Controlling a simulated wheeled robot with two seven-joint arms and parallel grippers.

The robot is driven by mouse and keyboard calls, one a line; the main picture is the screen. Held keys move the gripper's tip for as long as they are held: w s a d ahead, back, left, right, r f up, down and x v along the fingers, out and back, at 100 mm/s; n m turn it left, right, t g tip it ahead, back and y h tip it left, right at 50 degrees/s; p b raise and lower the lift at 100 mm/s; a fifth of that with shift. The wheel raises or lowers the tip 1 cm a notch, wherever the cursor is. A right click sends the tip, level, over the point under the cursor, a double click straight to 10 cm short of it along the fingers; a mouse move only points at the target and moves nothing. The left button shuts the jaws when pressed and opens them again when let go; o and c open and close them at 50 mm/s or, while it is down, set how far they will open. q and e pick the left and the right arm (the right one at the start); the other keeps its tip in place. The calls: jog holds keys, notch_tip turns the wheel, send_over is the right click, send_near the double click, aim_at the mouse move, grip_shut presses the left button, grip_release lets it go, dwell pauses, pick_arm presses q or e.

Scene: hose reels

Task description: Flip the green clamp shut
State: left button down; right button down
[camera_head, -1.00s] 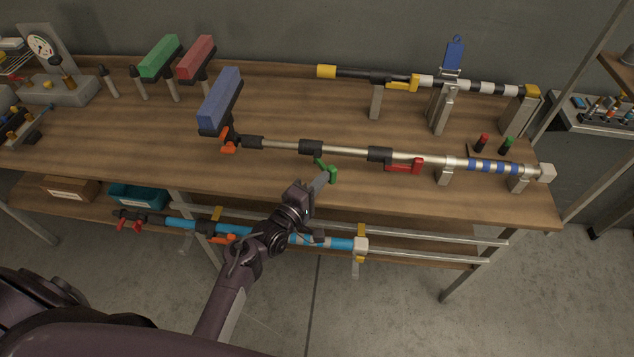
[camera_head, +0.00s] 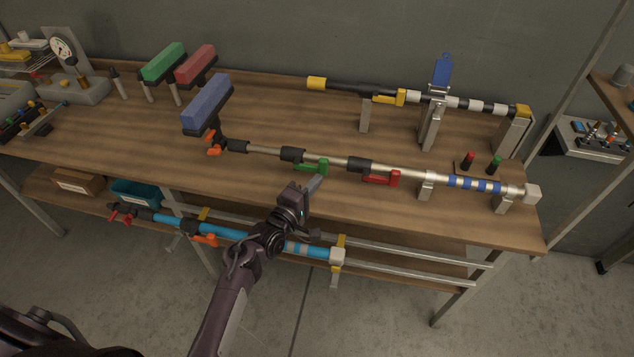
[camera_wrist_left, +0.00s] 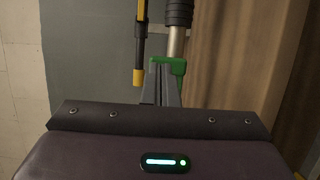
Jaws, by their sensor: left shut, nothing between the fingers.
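The long silver pole (camera_head: 335,160) with black sleeves lies across the stands on the workbench, a blue block head at its left end. The green clamp (camera_head: 312,168) lies along the near side of the pole, lever flat against it. My left gripper (camera_head: 317,183) is shut and empty, its tips just below the clamp and very close to it; I cannot tell if they touch. In the left wrist view the green clamp (camera_wrist_left: 178,66) shows behind and right of the finger tips (camera_wrist_left: 161,75), which hide part of it. My right gripper is out of view.
A red clamp (camera_head: 384,179) sits on the same pole to the right. A second pole with a yellow clamp (camera_head: 390,99) and an upright blue flap (camera_head: 442,70) stands behind. Bare wood lies right of the gripper.

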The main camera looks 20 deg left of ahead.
pick_arm(q)
jog(key=s+b, duration=0.1)
jog(key=s, duration=0.5)
jog(key=shift+a, duration=0.35)
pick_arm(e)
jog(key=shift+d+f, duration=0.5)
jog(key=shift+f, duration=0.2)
pick_arm(q)
jog(key=shift+s, duration=0.1)
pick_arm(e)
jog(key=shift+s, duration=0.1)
